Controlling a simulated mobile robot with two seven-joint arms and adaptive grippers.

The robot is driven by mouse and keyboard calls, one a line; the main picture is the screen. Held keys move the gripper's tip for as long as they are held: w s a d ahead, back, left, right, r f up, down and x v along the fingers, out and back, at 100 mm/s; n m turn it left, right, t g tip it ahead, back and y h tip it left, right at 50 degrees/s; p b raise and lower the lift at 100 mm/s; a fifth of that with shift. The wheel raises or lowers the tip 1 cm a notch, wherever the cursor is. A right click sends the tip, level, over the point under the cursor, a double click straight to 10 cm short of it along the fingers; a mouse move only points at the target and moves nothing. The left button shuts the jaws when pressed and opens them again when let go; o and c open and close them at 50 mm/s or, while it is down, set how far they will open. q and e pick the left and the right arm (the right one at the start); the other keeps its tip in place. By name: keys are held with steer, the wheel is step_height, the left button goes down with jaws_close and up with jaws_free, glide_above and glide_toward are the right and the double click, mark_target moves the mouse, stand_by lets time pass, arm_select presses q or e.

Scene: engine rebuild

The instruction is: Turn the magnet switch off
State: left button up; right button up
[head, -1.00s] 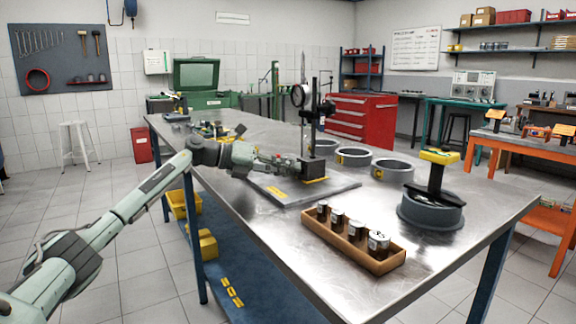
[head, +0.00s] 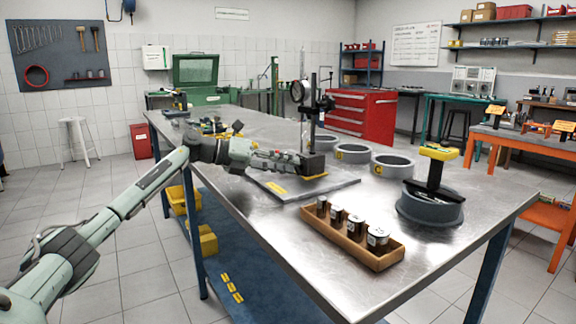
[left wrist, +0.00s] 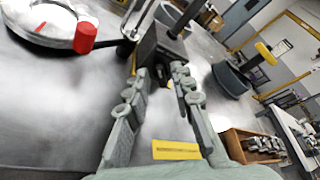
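The dial-indicator stand has a dark block base (head: 316,166) on a grey plate (head: 335,184), with a black post and a round dial (head: 297,92). In the left wrist view the base (left wrist: 160,46) lies just ahead of my left fingertips. My left gripper (head: 299,163) is level with the base, at its left side; it also shows in the left wrist view (left wrist: 161,76) with its fingers apart and nothing held between them. Whether a finger touches the base I cannot tell. I cannot clearly make out the magnet switch. My right gripper is out of view.
A wooden tray (head: 340,242) of pistons stands at the table's near edge. Several grey rings (head: 392,166) lie beyond the plate. A grey ring with a yellow-topped black tool (head: 437,154) stands at the right. Bare metal table lies between them.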

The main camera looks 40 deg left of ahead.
arm_select(q)
steer(key=v, duration=1.1)
steer(key=shift+s+a+r, duration=0.1)
steer(key=shift+s, duration=0.1)
